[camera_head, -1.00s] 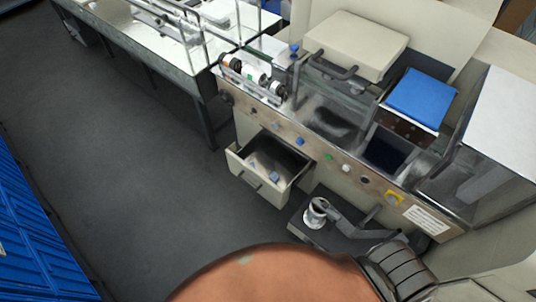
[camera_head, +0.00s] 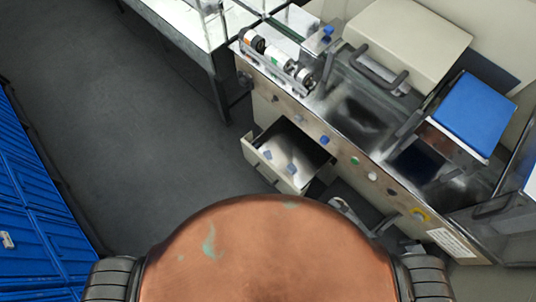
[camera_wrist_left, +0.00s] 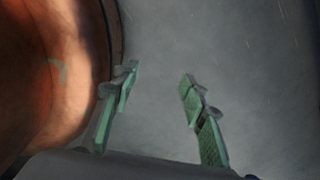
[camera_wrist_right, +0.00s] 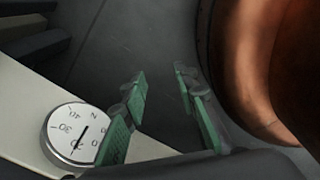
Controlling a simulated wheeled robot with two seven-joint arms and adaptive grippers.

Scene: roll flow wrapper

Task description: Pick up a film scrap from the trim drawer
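The trim drawer (camera_head: 262,158) is pulled out from the front of the machine, in the middle of the head view. Small pale bluish film scraps (camera_head: 291,168) lie inside it, with another scrap (camera_head: 267,154) nearer its left side. My left gripper (camera_wrist_left: 160,82) is open and empty over bare grey floor in the left wrist view. My right gripper (camera_wrist_right: 158,85) is open and empty in the right wrist view, with a round white dial gauge (camera_wrist_right: 77,135) beside its left finger. Neither gripper shows in the head view, and neither wrist view shows the drawer.
The machine's front panel with coloured buttons (camera_head: 355,160) runs above the drawer. A blue block-like cover (camera_head: 475,112) and a cream cover (camera_head: 410,38) sit on top. Blue cabinets (camera_head: 40,220) line the left edge. Open grey floor (camera_head: 140,140) lies between.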

